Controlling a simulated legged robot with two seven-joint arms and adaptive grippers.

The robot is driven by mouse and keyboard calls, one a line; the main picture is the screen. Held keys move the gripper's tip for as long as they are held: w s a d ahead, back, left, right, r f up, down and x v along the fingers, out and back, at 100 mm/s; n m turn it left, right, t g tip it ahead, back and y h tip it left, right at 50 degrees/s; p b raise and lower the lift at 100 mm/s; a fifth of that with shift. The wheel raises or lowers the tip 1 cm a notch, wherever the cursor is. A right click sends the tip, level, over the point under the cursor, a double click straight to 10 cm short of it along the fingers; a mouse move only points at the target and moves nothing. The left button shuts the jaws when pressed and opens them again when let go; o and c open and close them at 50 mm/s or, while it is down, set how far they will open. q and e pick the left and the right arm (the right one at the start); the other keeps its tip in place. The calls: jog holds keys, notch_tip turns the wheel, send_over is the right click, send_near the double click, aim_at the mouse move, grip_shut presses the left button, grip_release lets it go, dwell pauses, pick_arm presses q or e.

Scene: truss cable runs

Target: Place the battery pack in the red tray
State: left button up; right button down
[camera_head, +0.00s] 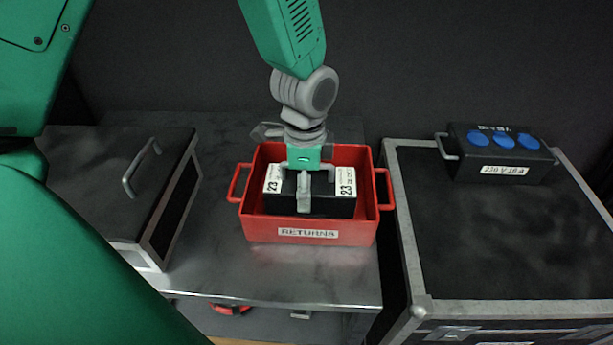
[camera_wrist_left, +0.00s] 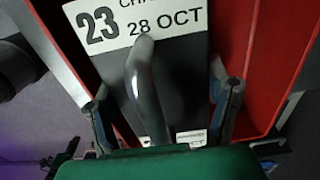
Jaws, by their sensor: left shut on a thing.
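The battery pack (camera_head: 328,204) is a black box with white date labels at both ends and a grey handle on top. My left gripper (camera_head: 304,188) is above it, shut on its handle. In the left wrist view the fingers of the left gripper (camera_wrist_left: 165,105) stand on both sides of the handle of the pack (camera_wrist_left: 188,75). The red tray (camera_head: 258,228), labelled RETURNS, stands on the metal table. The pack is level inside the tray's walls; whether its underside touches the floor is hidden. My right gripper is not in view.
A black case (camera_head: 98,180) with a handle stands to the left of the tray. At right, a larger flight case (camera_head: 480,240) carries a black socket box (camera_head: 500,155) with blue covers. Bare metal table (camera_head: 215,260) shows in front of and left of the tray.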

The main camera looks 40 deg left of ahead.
pick_arm(q)
notch_tip(320, 180, down, 4)
jog(key=shift+r+b, duration=0.25)
jog(key=shift+b, duration=0.05)
jog(key=o, duration=1.4)
jog(key=shift+r, duration=0.15)
notch_tip(320, 180, up, 12)
jog(key=shift+f+p, duration=0.1)
jog(key=shift+p, duration=0.95)
